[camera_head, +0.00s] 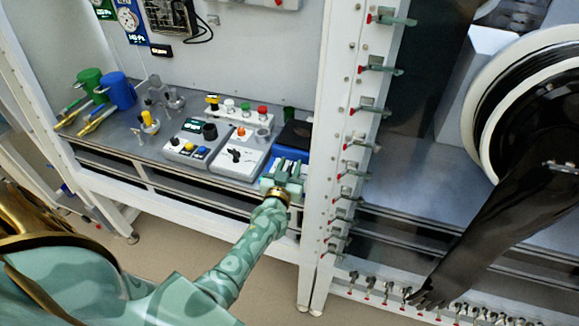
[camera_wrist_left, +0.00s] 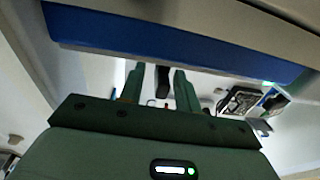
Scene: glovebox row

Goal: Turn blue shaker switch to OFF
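The blue shaker (camera_head: 287,154) has a dark top plate and stands at the right end of the bench, beside the white post. My left gripper (camera_head: 290,172) is in front of its blue front, and its fingers hide part of it. In the left wrist view a blue strip (camera_wrist_left: 180,47), likely the shaker's front, crosses above the gripper (camera_wrist_left: 160,75). Its two fingers are apart with a gap between them. A small dark block shows in the gap; I cannot tell what it is. I cannot make out the switch or its position. My right gripper is not in view.
Left of the shaker stand a white hotplate-like device (camera_head: 238,156) and a grey device (camera_head: 196,139) with knobs. Green (camera_head: 90,82) and blue (camera_head: 118,90) containers stand at the far left. The white post (camera_head: 352,130) with red-tipped clamps rises close to my gripper's right.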

